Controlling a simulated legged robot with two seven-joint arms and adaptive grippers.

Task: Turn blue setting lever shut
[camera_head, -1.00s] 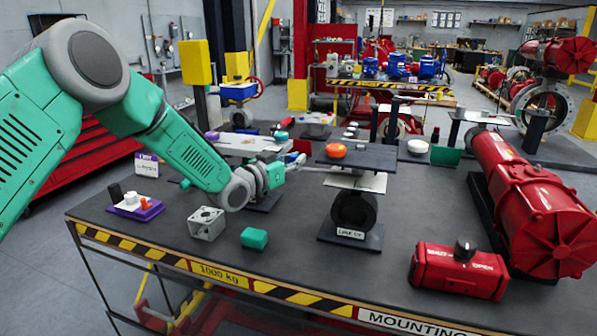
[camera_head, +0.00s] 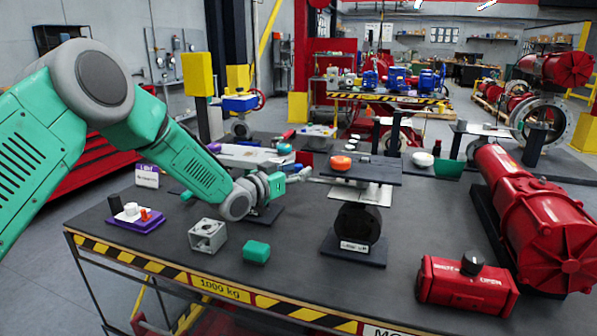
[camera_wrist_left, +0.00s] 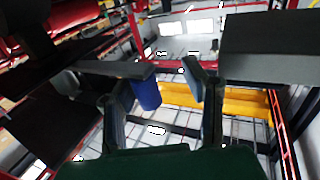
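My left gripper (camera_head: 303,174) reaches in from the left, just left of the black valve stand (camera_head: 357,225) with its flat plates. In the left wrist view the left gripper (camera_wrist_left: 165,88) has its two fingers apart. A blue cylindrical end piece (camera_wrist_left: 147,95), seemingly the setting lever's handle, shows between them, closer to the left finger. A grey bar (camera_wrist_left: 110,66) runs toward it from the left. I cannot tell whether a finger touches it. In the head view the blue lever is not clearly visible beside the gripper. My right gripper is not in view.
An orange knob (camera_head: 341,162) sits on the stand's top plate. A green block (camera_head: 256,251), a grey housing (camera_head: 207,235) and a purple-based part (camera_head: 135,219) lie in front. A red actuator box (camera_head: 467,285) and large red cylinder (camera_head: 535,220) fill the right side.

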